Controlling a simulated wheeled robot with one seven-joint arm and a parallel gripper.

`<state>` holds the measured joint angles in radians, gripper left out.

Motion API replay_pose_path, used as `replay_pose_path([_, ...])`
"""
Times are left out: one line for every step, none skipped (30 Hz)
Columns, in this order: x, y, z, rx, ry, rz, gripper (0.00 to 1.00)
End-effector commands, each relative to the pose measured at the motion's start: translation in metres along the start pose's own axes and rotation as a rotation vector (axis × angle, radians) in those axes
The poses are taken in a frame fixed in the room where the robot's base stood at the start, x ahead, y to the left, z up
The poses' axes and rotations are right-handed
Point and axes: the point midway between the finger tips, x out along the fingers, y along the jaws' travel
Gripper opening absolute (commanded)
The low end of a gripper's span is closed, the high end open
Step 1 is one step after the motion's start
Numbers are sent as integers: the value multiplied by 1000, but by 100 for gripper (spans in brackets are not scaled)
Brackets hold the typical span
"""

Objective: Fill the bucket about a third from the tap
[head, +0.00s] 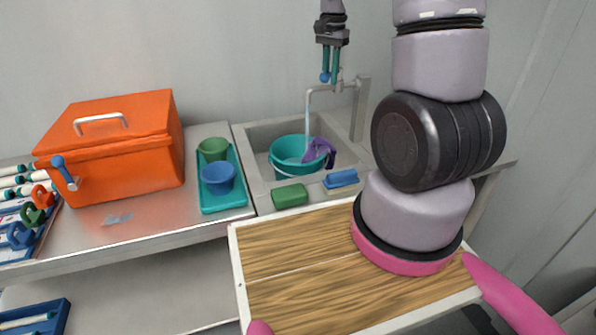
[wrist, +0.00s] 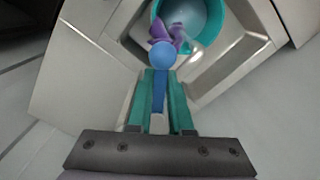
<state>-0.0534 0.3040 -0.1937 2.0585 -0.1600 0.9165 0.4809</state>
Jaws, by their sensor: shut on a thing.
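The teal bucket (head: 286,165) stands in the sink under the tap (head: 358,95). A pale stream (head: 307,118) runs from the spout into it, and a light surface shows inside; I cannot tell the level. In the wrist view, the bucket (wrist: 217,32) is partly cut off by the top edge. My gripper (head: 328,72) is above and behind the spout. In the wrist view, my gripper (wrist: 160,85) has its teal fingers shut on the blue tap lever (wrist: 160,92), whose round blue knob (wrist: 162,54) sticks out past the fingertips.
A purple object (head: 317,152) hangs at the bucket's right rim. Left are a teal tray (head: 225,207) with green and blue cups and an orange box (head: 105,165).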

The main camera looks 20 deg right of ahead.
Motion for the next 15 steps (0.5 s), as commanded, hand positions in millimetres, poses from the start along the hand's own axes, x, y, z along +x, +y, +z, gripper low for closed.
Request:
replay_pose_path([1, 2, 2, -20, -4, 2, 0])
replay_pose_path([1, 2, 2, -35, -4, 2, 0])
replay_pose_path([1, 4, 2, -62, -4, 2, 0])
replay_pose_path([1, 6, 1, -90, -4, 1, 0])
replay_pose_path([1, 8, 0, -124, -4, 1, 0])
replay_pose_path([1, 10, 0, -175, -4, 0, 0])
replay_pose_path([1, 12, 0, -211, -4, 0, 0])
replay_pose_path([1, 14, -1, -245, -3, 1, 0])
replay_pose_path([1, 16, -1, -284, -3, 1, 0])
replay_pose_path([1, 17, -1, -308, -4, 1, 0])
replay_pose_path([1, 18, -1, -326, -4, 1, 0])
replay_pose_path([1, 18, -1, -345, -4, 2, 0])
replay_pose_path([1, 19, -1, -358, -4, 2, 0])
replay_pose_path([1, 20, -2, -375, -4, 2, 0])
replay_pose_path([1, 22, -3, -407, -4, 2, 0])
